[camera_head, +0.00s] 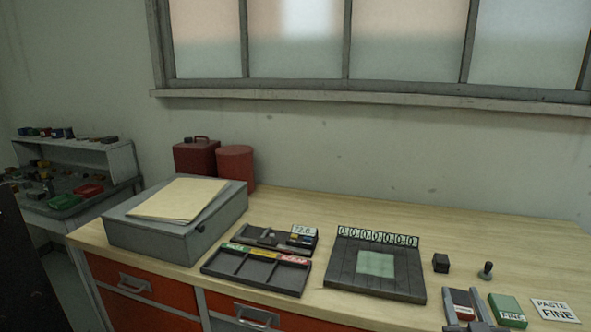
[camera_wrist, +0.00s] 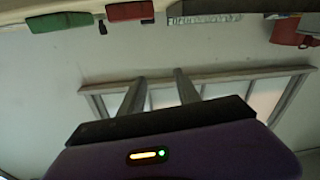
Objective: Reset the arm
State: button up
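My gripper (camera_wrist: 159,80) shows in the wrist view. Its two grey fingers stand apart with nothing between them, in front of the wall and window frame. The wrist view appears upside down. My gripper and arm cannot be made out for certain in the head view, so the arm's full pose is hidden. No object is held.
A wooden bench (camera_head: 325,212) carries a grey box (camera_head: 143,238), red cans (camera_head: 236,166), a black tray (camera_head: 262,270), a dark board (camera_head: 345,288) and a green pad (camera_head: 507,308). A cluttered shelf (camera_head: 105,160) stands left.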

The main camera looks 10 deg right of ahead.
jog(key=s+a+f+n+y, duration=0.1)
jog(key=s+a+f+y, duration=0.1)
jog(key=s+a, duration=0.6)
jog(key=s+a+f+n+g+y, duration=0.1)
jog(key=s+a+y, duration=0.3)
jog(key=s+a, duration=0.4)
jog(key=s+a+f+n+y, duration=0.2)
jog(key=s+a, duration=0.6)
jog(key=s, duration=1)
notch_tip(320, 180, down, 2)
jog(key=shift+a+f+g+y, duration=0.1)
jog(key=shift+a+g+y, duration=0.25)
jog(key=shift+g+y, duration=0.05)
jog(key=shift+s, duration=0.1)
